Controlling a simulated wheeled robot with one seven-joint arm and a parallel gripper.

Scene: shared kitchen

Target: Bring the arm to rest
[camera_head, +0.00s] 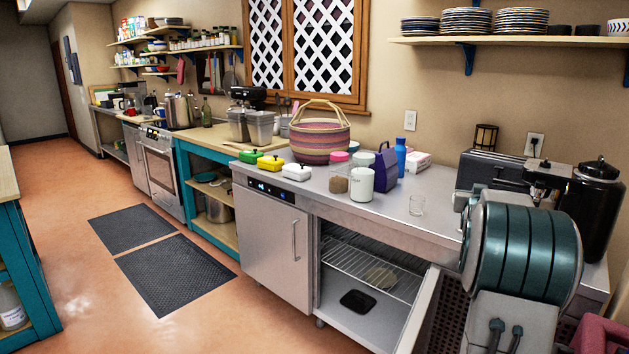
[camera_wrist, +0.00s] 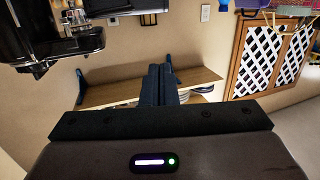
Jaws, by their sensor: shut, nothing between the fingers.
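My gripper (camera_wrist: 161,72) shows in the wrist view. Its two dark fingers point up the picture from the wide dark palm and lie together, with nothing between them. The wrist view is turned over, with the wall shelf (camera_wrist: 110,93) behind the fingers. The fingers look clear of the shelf and wall, but the exact distance cannot be told. I cannot make out the gripper in the head view.
Below, an open compartment (camera_head: 370,275) shows a wire rack. Floor mats (camera_head: 175,275) lie in the clear aisle at left.

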